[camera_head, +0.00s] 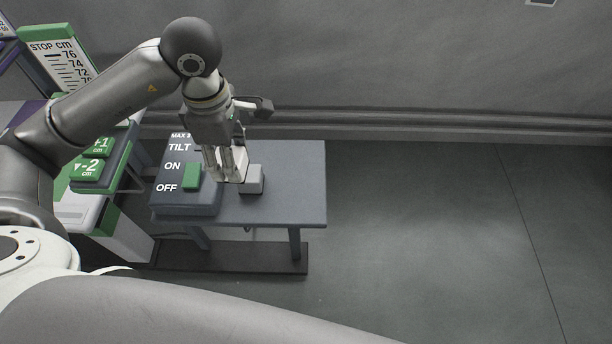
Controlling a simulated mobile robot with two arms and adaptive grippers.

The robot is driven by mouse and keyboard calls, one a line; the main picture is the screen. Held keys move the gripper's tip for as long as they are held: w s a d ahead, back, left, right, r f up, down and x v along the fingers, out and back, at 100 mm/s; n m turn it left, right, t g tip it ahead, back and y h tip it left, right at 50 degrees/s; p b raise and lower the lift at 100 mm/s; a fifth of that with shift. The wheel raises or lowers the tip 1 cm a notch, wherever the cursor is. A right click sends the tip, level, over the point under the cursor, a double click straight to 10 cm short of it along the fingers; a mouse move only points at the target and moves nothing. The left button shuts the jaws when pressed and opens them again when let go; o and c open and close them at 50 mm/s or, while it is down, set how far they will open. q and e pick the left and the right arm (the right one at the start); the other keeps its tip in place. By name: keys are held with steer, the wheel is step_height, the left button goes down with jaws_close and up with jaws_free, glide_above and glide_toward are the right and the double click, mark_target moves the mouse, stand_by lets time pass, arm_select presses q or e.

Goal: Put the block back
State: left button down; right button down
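A small light-grey block (254,181) stands on the dark grey table (290,185), just right of the control box. My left gripper (230,172) points down over the table, with its fingertips close beside the block's left side. The fingers partly overlap the block's edge in this view, so I cannot tell whether they touch it or how far apart they are. My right gripper is not in view.
The control box (185,207) on the table's left carries a green switch (192,177) beside TILT, ON and OFF labels. Green +1 and -2 cm buttons (92,169) and a STOP cm scale (60,55) stand further left. The right tabletop and floor are clear.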

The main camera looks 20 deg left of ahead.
arm_select(q)
steer(key=shift+w+a+r+n, duration=0.1)
steer(key=shift+w+r+n, duration=0.05)
steer(key=shift+r+n, duration=0.2)
steer(key=shift+w+d+f, duration=0.2)
steer(key=shift+w+d, duration=0.05)
steer(key=shift+d, duration=0.2)
steer(key=w+d+f, duration=0.2)
steer(key=d, duration=0.1)
steer(key=w+d+f+p, duration=0.1)
steer(key=w+d+f, duration=0.1)
steer(key=d+f, duration=0.1)
steer(key=w+d+f+p, duration=0.1)
steer(key=w+d+f, duration=0.2)
steer(key=shift+d+f, duration=0.2)
steer(key=shift+d, duration=0.2)
steer(key=shift+w+d+f+p, duration=0.1)
steer(key=shift+d+f+p, duration=0.15)
steer(key=shift+f+p, duration=0.1)
steer(key=f, duration=0.3)
steer(key=shift+w+d+p, duration=0.1)
steer(key=shift+d+p, duration=0.1)
steer(key=shift+p, duration=0.2)
steer(key=shift+f, duration=0.25)
steer(key=shift+f, duration=0.1)
